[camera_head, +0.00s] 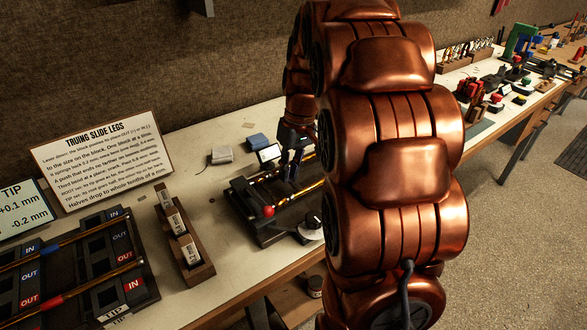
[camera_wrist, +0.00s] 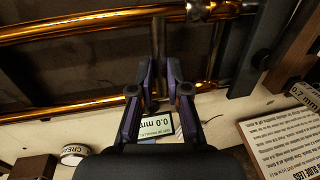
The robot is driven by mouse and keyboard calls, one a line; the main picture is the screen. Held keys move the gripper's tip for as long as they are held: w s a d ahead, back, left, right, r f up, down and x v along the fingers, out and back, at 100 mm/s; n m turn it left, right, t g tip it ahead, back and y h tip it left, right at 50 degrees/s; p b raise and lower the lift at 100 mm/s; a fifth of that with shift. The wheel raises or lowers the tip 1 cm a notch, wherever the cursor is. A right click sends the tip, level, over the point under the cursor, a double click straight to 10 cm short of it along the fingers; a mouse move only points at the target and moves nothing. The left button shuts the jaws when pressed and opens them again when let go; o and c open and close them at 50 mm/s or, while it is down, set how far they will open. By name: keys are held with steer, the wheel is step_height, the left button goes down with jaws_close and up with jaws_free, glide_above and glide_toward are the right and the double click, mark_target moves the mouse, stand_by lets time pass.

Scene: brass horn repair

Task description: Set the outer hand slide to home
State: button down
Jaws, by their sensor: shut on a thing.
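The outer hand slide shows in the wrist view as two parallel brass tubes (camera_wrist: 75,27), one above the other, with a dark bar (camera_wrist: 158,38) standing across them. My gripper (camera_wrist: 160,78) has its two purple-sided fingers on either side of this bar, shut on it. In the head view my gripper (camera_head: 290,172) reaches down over the black slide fixture (camera_head: 262,232), where part of a brass tube (camera_head: 312,188) shows. My arm hides the right part of the fixture. A small display (camera_wrist: 157,126) reading 0.0 mm lies below the fingers in the wrist view.
A wooden block holder (camera_head: 186,240), a black IN/OUT lever panel (camera_head: 85,262) and an instruction sign (camera_head: 103,158) stand to the left. Bare bench lies between.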

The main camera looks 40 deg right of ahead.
steer(key=shift+a, duration=0.2)
steer(key=c, duration=1.2)
jaws_free()
steer(key=shift+a, duration=0.1)
steer(key=shift+o, duration=0.2)
step_height(320, 180, up, 12)
steer(key=d, duration=0.2)
steer(key=shift+d+f, duration=0.15)
steer(key=shift+d, duration=0.1)
steer(key=shift+a, duration=0.1)
